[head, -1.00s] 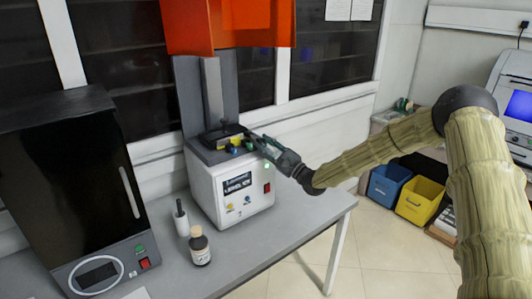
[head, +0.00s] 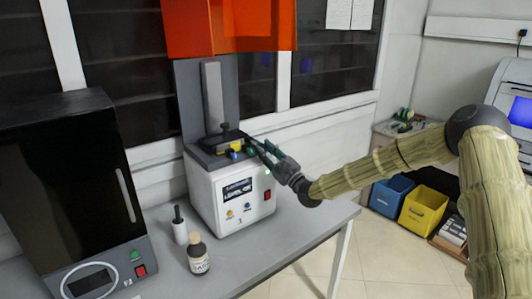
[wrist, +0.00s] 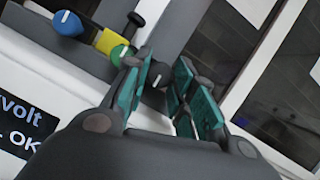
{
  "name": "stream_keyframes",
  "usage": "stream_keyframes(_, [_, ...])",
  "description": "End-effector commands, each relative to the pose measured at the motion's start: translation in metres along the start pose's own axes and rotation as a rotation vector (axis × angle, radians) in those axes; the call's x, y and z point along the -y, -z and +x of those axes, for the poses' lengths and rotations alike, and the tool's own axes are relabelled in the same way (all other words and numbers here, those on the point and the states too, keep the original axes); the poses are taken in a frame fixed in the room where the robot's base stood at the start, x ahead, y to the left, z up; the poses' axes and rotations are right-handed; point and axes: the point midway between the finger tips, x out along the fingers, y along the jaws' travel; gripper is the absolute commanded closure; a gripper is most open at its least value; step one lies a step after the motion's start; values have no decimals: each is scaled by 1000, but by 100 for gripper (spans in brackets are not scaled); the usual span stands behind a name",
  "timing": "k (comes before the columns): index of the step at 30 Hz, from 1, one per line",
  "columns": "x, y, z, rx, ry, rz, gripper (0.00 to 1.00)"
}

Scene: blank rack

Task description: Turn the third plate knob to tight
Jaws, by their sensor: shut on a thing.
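The white printer (head: 209,195) with an orange hood stands on the grey bench, and its display reads partly "OK". On its plate holder, the wrist view shows a blue knob (wrist: 67,23), a green knob (wrist: 120,54) and a dark knob (wrist: 157,73) with a pale mark, third from the left. My gripper (head: 262,153) reaches in from the right at the holder. In the wrist view, its teal fingers (wrist: 166,80) are shut on the dark knob, one on each side. The fingers hide part of this knob, and its exact angle is hard to read.
The orange hood (head: 230,25) hangs over the plate. A brown bottle (head: 198,258) and a white bottle with a black top (head: 179,228) stand in front of the printer. A black cabinet machine (head: 70,190) is at the left. Blue and yellow bins (head: 422,208) are at the right.

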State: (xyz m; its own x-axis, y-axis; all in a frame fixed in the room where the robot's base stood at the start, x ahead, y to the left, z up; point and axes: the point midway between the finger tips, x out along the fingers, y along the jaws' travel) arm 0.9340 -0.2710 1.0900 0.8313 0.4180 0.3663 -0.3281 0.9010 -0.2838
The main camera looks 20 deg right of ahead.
Motion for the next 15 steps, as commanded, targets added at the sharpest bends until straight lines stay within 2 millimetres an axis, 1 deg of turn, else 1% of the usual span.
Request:
stream_keyframes(2, [1, 0, 0, 0, 2, -1, 98])
stream_keyframes(3, [1, 0, 0, 0, 2, -1, 73])
stream_keyframes(4, [1, 0, 0, 0, 2, -1, 67])
stream_keyframes(5, [1, 0, 0, 0, 2, -1, 66])
stream_keyframes(15, [1, 0, -2, 0, 1, -1, 66])
